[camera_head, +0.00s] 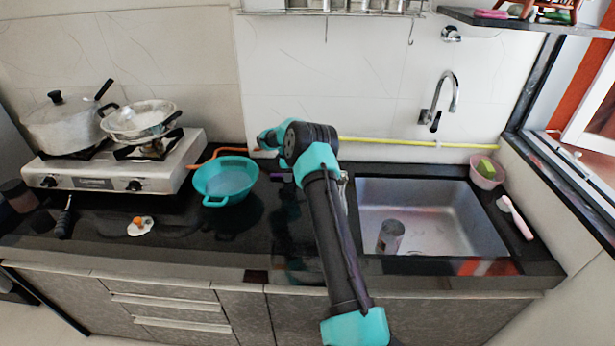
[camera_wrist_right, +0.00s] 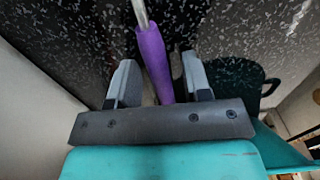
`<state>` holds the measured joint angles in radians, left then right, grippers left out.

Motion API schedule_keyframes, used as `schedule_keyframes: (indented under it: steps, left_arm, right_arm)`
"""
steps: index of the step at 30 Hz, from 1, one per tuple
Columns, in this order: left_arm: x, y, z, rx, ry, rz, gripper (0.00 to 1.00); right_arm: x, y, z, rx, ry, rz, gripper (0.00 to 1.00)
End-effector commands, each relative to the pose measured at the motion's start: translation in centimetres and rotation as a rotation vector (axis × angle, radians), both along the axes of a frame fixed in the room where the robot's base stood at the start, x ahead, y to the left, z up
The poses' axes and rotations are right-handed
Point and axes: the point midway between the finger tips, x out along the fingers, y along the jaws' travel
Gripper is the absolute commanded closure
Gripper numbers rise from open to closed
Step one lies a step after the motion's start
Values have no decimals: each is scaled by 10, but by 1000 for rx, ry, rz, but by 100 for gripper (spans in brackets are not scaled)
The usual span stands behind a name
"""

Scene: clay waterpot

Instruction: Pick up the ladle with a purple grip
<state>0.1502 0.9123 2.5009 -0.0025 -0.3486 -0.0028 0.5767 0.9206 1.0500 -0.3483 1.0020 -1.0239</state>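The ladle's purple grip (camera_wrist_right: 152,50) shows in the right wrist view, with a metal shaft (camera_wrist_right: 141,12) running up out of the picture. Its bowl is out of that view. My right gripper (camera_wrist_right: 158,75) is open, with one finger on each side of the purple grip. Gaps show between both fingers and the grip, so it is not clamped. In the head view, a small purple bit (camera_head: 287,178) shows on the counter beside my right arm, which hides most of that spot. My left gripper is not in view.
A teal basin (camera_head: 226,180) stands on the black counter left of my right arm. A stove (camera_head: 110,178) with pots is further left. A sink (camera_head: 460,215) holding a metal cup (camera_head: 390,237) is to the right. A yellow hose (camera_head: 415,142) runs along the wall.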

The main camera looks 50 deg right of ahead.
Motion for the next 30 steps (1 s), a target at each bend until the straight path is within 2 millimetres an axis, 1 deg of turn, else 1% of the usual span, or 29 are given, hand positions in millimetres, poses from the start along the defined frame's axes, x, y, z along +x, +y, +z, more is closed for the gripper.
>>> schedule_keyframes:
  steps: [1,12,14,23,26,30]
  left_arm:
    - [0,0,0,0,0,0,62]
    - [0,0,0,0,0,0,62]
    - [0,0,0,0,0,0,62]
    - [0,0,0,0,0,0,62]
    - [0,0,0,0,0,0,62]
    - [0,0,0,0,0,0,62]
  right_arm:
    - [0,0,0,0,0,0,60]
    - [0,0,0,0,0,0,96]
    - [0,0,0,0,0,0,100]
    - [0,0,3,-1,-1,0,100]
    - [0,0,11,-1,-1,0,100]
    - [1,-1,31,-2,-3,0,100]
